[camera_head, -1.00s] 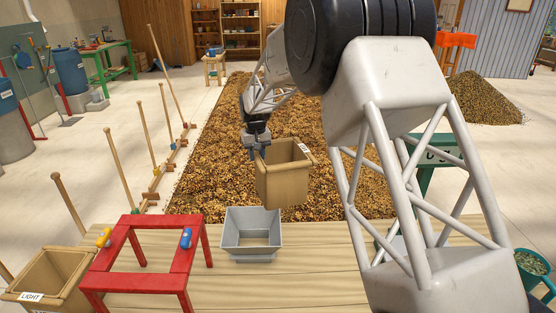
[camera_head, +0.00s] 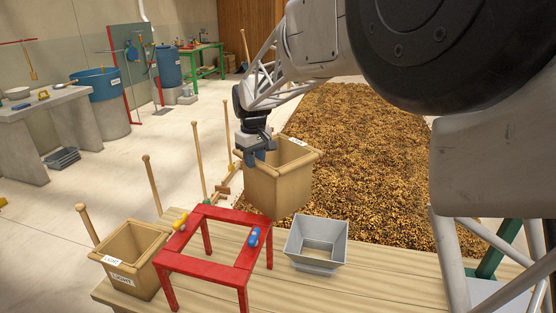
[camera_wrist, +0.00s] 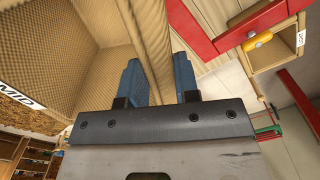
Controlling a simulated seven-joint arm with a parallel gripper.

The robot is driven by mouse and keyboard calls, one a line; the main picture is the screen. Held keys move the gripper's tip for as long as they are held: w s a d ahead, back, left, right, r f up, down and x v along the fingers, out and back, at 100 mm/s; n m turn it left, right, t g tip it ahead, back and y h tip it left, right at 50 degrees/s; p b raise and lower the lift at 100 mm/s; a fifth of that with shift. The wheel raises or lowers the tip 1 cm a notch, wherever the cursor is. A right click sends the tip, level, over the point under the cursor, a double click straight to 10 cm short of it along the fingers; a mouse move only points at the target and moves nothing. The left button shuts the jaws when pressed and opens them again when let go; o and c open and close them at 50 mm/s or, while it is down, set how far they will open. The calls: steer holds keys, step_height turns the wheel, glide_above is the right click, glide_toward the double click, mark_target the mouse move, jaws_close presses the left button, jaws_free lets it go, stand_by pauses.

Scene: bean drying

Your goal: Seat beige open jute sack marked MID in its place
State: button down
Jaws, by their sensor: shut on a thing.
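The beige open jute sack (camera_head: 280,185) hangs in the air from my gripper (camera_head: 262,158), above the back edge of the wooden table, behind and right of the red frame. My gripper is shut on the sack's left rim. In the wrist view the blue fingers (camera_wrist: 158,82) straddle the sack's rim wall, and the MID label (camera_wrist: 20,95) shows at the left. The red frame (camera_head: 215,213) stands on the table with a square opening, a yellow clamp (camera_head: 180,220) on its left and a blue clamp (camera_head: 254,237) on its right.
A grey square hopper (camera_head: 318,243) stands on the wooden table (camera_head: 350,285) right of the red frame. The sack marked LIGHT (camera_head: 130,258) stands left of the frame. Upright wooden rakes (camera_head: 152,185) line the left side; a bed of brown beans (camera_head: 370,150) lies behind.

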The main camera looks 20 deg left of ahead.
steer(key=s+a+r+n, duration=0.1)
steer(key=s+a+n, duration=0.2)
steer(key=s, duration=0.7)
steer(key=s+a+r+n, duration=0.2)
steer(key=s+a+n, duration=0.1)
steer(key=s+a, duration=0.4)
steer(key=s, duration=0.3)
steer(key=shift+s+r+n, duration=0.25)
steer(key=shift+n, duration=0.05)
steer(key=shift+f, duration=0.15)
step_height(320, 180, down, 8)
steer(key=shift+d+f, duration=0.1)
steer(key=shift+f, duration=0.35)
stand_by(0.4)
step_height(320, 180, down, 15)
steer(key=c, duration=0.8)
jaws_free()
steer(key=shift+f, duration=0.1)
stand_by(2.8)
